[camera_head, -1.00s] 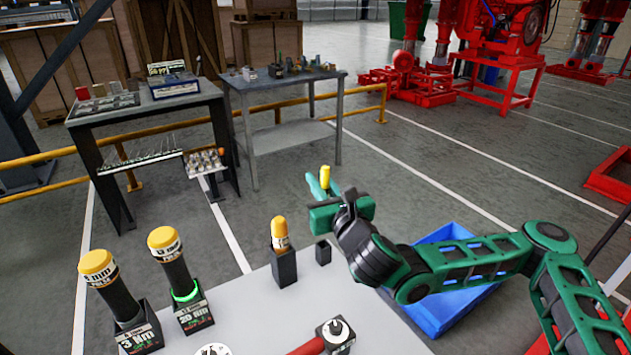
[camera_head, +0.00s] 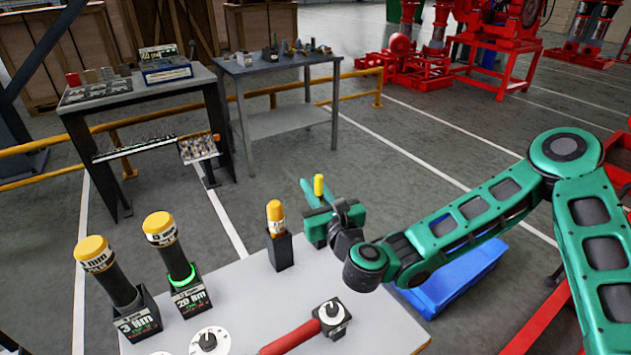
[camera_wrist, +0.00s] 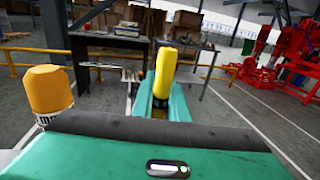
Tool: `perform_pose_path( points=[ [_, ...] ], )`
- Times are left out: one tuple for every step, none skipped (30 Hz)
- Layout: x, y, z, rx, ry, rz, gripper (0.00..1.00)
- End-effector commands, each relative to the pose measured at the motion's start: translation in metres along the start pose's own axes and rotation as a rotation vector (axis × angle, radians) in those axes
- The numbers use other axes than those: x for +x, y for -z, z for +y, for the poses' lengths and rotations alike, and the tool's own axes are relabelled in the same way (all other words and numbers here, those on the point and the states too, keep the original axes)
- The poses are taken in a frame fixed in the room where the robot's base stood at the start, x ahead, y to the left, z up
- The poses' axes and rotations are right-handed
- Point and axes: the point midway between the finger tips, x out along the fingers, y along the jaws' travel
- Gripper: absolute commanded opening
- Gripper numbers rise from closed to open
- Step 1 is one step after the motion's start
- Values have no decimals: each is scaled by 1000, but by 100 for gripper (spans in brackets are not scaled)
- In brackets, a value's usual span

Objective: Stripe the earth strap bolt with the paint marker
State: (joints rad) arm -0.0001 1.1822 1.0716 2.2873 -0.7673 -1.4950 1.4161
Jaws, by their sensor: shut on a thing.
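The paint marker shows as a yellow upright stick (camera_head: 318,184) held in my gripper (camera_head: 315,206) above the right part of the pale work surface. In the wrist view the yellow marker (camera_wrist: 165,70) stands between the green fingers (camera_wrist: 163,106), which are closed around its dark lower part. Its lower end is hidden by the fingers. I cannot make out the earth strap bolt in either view.
A yellow-capped item in a black holder (camera_head: 280,250) stands just left of my gripper. Two torque drivers (camera_head: 110,275) (camera_head: 170,250), a red-handled tool (camera_head: 290,338) and a dial (camera_head: 209,341) share the surface (camera_head: 245,290). A blue bin (camera_head: 455,285) lies beyond its right edge.

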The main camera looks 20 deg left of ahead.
Motion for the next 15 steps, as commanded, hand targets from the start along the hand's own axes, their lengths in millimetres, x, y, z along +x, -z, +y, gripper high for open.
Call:
perform_pose_path(
  points=[
    [0, 1, 0, -7, -1, -4, 0],
    [0, 2, 0, -5, 0, -5, 0],
    [0, 4, -2, -5, 3, -6, 0],
    [0, 5, -2, -5, 3, -7, 0],
    [0, 10, 0, -6, -1, -4, 0],
    [0, 14, 1, -7, -1, -3, 0],
    [0, 17, 2, -7, -2, -2, 0],
    [0, 20, 1, -7, -1, -2, 0],
    [0, 23, 1, -7, 0, -3, 0],
    [0, 24, 0, -6, 1, -4, 0],
    [0, 25, 0, -6, 1, -7, 0],
    [0, 29, -1, -5, 1, -6, 0],
    [0, 33, 0, -6, 0, -4, 0],
    [0, 37, 0, -5, 0, -3, 0],
    [0, 41, 0, -5, -1, -2, 0]
  ],
)
